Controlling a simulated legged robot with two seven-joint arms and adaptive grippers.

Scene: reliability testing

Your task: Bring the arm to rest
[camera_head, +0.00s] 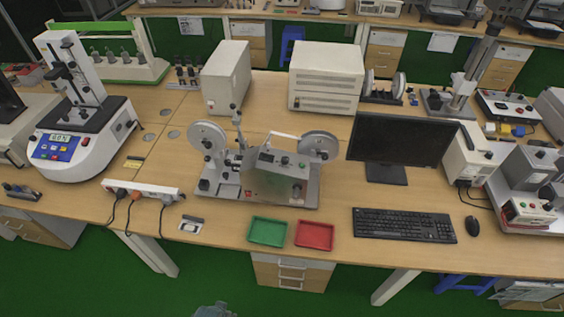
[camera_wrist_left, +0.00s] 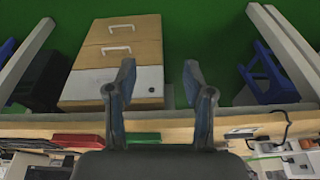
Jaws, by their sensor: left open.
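My left gripper (camera_wrist_left: 159,72) shows in the left wrist view with its two dark fingers spread apart and nothing between them. The view is turned over, with the floor and drawers above the table edge. The fingers are in front of the table's front edge, near the drawer unit (camera_wrist_left: 118,60). In the head view only a small grey piece shows at the bottom edge, and I cannot tell which part of me it is. My right gripper is in neither view.
The wooden table (camera_head: 210,232) holds a reel machine (camera_head: 262,178), a green tray (camera_head: 268,231), a red tray (camera_head: 314,235), a keyboard (camera_head: 404,225) and a monitor (camera_head: 400,140). A power strip (camera_head: 143,190) has cables hanging over the front edge. Green floor in front is mostly clear.

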